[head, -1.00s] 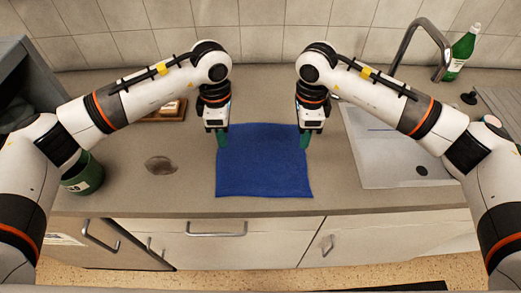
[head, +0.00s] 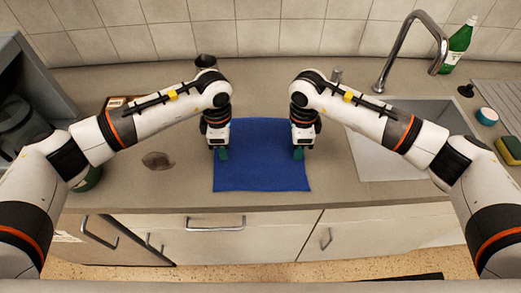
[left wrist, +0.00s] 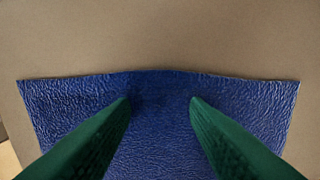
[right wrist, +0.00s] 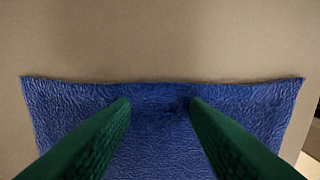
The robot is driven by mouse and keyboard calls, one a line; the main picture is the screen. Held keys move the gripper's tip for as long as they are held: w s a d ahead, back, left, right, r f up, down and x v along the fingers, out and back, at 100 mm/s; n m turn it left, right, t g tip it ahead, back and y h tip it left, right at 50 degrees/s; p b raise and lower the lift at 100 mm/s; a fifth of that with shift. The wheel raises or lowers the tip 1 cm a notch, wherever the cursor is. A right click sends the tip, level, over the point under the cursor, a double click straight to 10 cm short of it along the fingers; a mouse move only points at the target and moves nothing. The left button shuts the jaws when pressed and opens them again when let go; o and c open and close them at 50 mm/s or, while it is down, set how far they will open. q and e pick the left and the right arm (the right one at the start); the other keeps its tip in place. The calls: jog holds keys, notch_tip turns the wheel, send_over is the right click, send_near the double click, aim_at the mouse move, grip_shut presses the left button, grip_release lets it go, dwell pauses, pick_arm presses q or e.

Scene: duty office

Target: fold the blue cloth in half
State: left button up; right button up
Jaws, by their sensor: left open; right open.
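The blue cloth (head: 262,172) lies flat and spread out on the counter, its front edge near the counter's front. My left gripper (head: 221,154) is open over the cloth's left side. In the left wrist view its green fingers (left wrist: 160,102) are apart, tips just inside the cloth's slightly bowed edge (left wrist: 160,82). My right gripper (head: 298,153) is open over the right side. In the right wrist view its fingers (right wrist: 160,103) are apart, just inside the nearly straight edge (right wrist: 160,90). Nothing is held. I cannot tell whether the fingertips touch the cloth.
A sink (head: 372,165) with a tall tap (head: 415,20) is to the right. A green bottle (head: 457,46), a tub (head: 487,116) and a sponge (head: 509,149) stand beyond it. A dark patch (head: 157,161) lies left of the cloth. The counter between is clear.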

pick_arm(q)
jog(key=shift+f, duration=0.2)
pick_arm(e)
jog(key=shift+f, duration=0.25)
pick_arm(q)
jog(key=shift+r, duration=0.1)
jog(key=shift+c, duration=0.6)
pick_arm(e)
jog(key=shift+r, duration=0.1)
jog(key=shift+c, duration=0.6)
pick_arm(q)
grip_shut()
pick_arm(e)
grip_shut()
